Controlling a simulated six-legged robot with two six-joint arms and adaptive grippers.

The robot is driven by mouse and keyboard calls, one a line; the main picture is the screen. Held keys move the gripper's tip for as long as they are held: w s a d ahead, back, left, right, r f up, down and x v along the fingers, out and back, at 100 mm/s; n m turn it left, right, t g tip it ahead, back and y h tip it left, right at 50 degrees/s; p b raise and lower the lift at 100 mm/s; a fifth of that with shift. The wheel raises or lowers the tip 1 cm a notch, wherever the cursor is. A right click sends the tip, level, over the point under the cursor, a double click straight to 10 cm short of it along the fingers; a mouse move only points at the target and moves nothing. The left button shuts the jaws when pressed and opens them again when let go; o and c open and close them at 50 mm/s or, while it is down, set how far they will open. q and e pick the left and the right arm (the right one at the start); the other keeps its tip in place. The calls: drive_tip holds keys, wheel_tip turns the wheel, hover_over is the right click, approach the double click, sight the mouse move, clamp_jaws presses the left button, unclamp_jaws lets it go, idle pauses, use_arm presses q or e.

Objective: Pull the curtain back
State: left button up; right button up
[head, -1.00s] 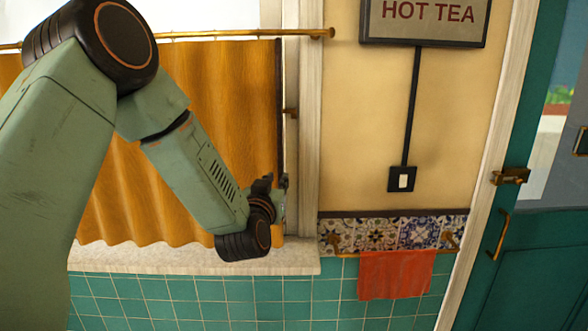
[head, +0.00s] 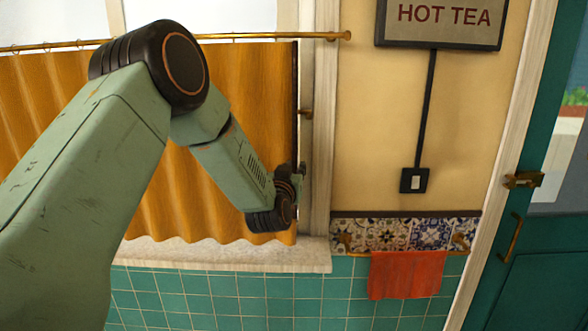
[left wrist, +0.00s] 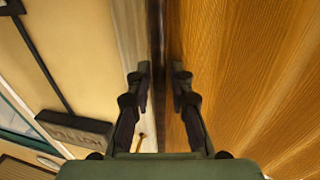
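The mustard-orange curtain (head: 262,85) hangs from a brass rod (head: 260,38) across the lower window. Its right edge has a dark vertical border (head: 295,110). My left gripper (head: 299,169) is at this edge, above the sill, and my arm hides part of the curtain. In the left wrist view, the left gripper (left wrist: 160,72) is open, with its two fingers apart. The dark border (left wrist: 157,30) runs between the fingertips, and the curtain cloth (left wrist: 240,60) fills the right side. I cannot tell whether either finger touches it. My right gripper is not in view.
A pale sill (head: 230,257) juts out below. A red towel (head: 406,275), a switch (head: 414,181) and a teal door (head: 545,275) are to the right.

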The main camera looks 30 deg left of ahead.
use_arm(q)
drive_tip(key=shift+w+f, duration=0.2)
drive_tip(key=shift+w, duration=0.1)
clamp_jaws()
drive_tip(key=shift+s+a, duration=0.1)
drive_tip(key=shift+a, duration=0.1)
idle(0.3)
